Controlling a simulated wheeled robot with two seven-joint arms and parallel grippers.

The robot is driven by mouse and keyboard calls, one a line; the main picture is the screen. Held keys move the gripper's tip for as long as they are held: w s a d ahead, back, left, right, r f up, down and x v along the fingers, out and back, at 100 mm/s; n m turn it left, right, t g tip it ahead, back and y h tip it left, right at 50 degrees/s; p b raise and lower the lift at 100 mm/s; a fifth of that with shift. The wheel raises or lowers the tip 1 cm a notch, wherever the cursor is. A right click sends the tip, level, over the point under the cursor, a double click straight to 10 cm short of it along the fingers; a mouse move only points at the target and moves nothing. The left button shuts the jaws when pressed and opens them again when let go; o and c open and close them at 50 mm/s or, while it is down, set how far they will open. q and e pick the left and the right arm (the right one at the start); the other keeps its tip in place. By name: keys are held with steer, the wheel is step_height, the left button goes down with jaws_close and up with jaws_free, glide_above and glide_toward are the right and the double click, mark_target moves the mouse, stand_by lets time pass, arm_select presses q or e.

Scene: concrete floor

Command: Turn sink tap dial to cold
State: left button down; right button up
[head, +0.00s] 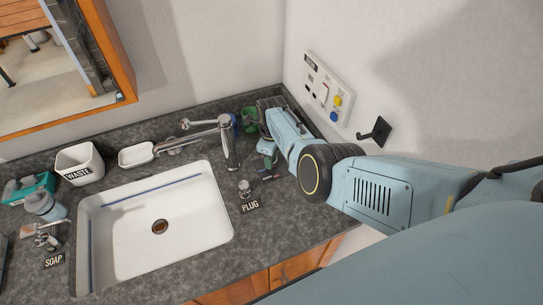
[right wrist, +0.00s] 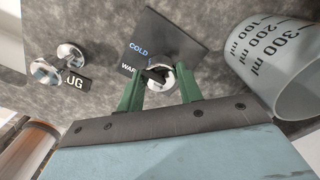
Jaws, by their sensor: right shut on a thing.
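The tap dial (right wrist: 158,75) is a small chrome knob with a dark top, on a dark plate (right wrist: 165,35) marked COLD in blue and WAR... in white. My right gripper (right wrist: 160,88) has its green fingers on both sides of the dial, shut on it. In the head view the right gripper (head: 268,158) reaches down to the counter right of the chrome tap (head: 226,140); the dial is hidden there by the gripper. Part of the plate's lettering is covered by the dial and fingers. The white sink (head: 205,238) is left of the gripper. My left gripper is not in view.
A chrome plug knob (head: 244,187) with a PLUG label (head: 250,206) stands close by. A measuring cup (right wrist: 275,65) is right of the gripper in the wrist view. A wall panel (head: 327,88) and a black hook (head: 375,131) are near my right arm.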

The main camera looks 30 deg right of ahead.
stand_by(0.5)
steer(key=o, duration=1)
step_height(320, 180, up, 13)
steer(key=shift+r, duration=0.2)
stand_by(0.3)
